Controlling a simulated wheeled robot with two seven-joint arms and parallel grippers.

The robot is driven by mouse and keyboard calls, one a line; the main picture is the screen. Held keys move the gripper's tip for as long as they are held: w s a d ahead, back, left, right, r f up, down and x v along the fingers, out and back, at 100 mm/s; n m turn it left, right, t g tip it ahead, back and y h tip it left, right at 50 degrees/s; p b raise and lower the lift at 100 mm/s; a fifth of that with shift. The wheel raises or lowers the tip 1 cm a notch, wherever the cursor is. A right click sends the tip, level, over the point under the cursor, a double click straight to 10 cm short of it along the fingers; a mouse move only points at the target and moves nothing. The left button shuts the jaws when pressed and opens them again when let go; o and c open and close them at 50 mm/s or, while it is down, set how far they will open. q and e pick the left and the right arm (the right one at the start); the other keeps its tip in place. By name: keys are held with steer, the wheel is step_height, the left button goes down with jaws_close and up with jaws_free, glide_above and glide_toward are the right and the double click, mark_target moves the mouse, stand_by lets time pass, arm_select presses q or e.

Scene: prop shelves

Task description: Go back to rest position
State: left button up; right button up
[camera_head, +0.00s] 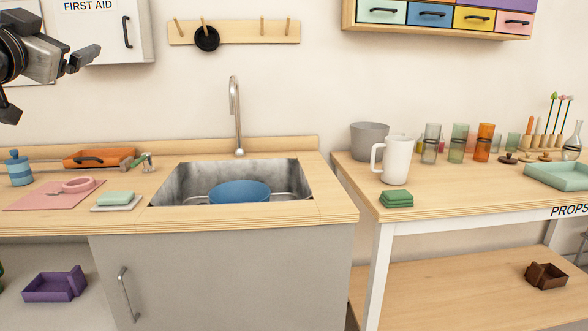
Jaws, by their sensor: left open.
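My left gripper (48,88) is at the upper left of the head view, in front of the first aid cabinet and above the left counter. Its dark fingers are spread apart and nothing shows between them. It touches no object that I can see. My right gripper is out of view. The task names no object of its own.
A counter (300,212) holds a sink with a blue bowl (240,192) and a tall faucet (236,115). A props table (450,200) at right carries a white pitcher (396,160) and several glasses. A gap separates counter and table.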

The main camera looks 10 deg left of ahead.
arm_select(q)
steer(key=w+d+f+m+g+h+p, duration=0.1)
steer(key=w+d+f+h, duration=0.2)
steer(key=f, duration=0.4)
steer(key=w+d+f+m+g+h+p, duration=0.1)
steer(key=w+d+f, duration=0.2)
steer(key=d+f, duration=0.4)
steer(key=w+d+f+m+g+h+p, duration=0.1)
steer(key=w+d+f+m+h, duration=0.15)
steer(key=f, duration=0.55)
steer(key=s+d+f+g+h+p, duration=0.1)
steer(key=s+d+f+g+h, duration=0.1)
steer(key=d+f, duration=0.7)
steer(key=s+d+f+n+g+p, duration=0.1)
steer(key=s+d+f, duration=0.2)
steer(key=s+f, duration=0.4)
steer(key=s+d+f+n+g+p, duration=0.1)
steer(key=s+d+f+n+p, duration=0.1)
steer(key=s+d+f, duration=0.2)
steer(key=s+d+f+n+g+h+p, duration=0.1)
steer(key=s+d+f, duration=0.3)
steer(key=s+f, duration=0.6)
steer(key=s+n+g, duration=0.1)
steer(key=s, duration=0.2)
steer(key=shift+f+p, duration=0.4)
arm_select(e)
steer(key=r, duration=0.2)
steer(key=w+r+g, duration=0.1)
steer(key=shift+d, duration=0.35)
